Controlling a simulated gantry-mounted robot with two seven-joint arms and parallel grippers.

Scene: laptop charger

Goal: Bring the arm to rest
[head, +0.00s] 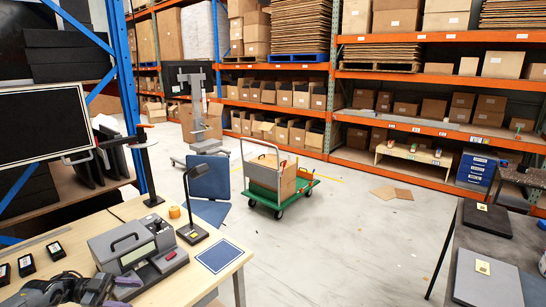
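A closed dark laptop (487,220) lies on the dark table (449,257) at the right. A grey laptop-like slab (487,279) lies nearer on the same table. Each has a small yellowish label on top. No charger can be made out.
A wooden workbench (120,212) at the left holds a grey device (135,250), a black lamp (193,232), a blue mat (219,256) and dark tools (60,289). A green cart (278,186) with a box stands on open floor before orange shelving.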

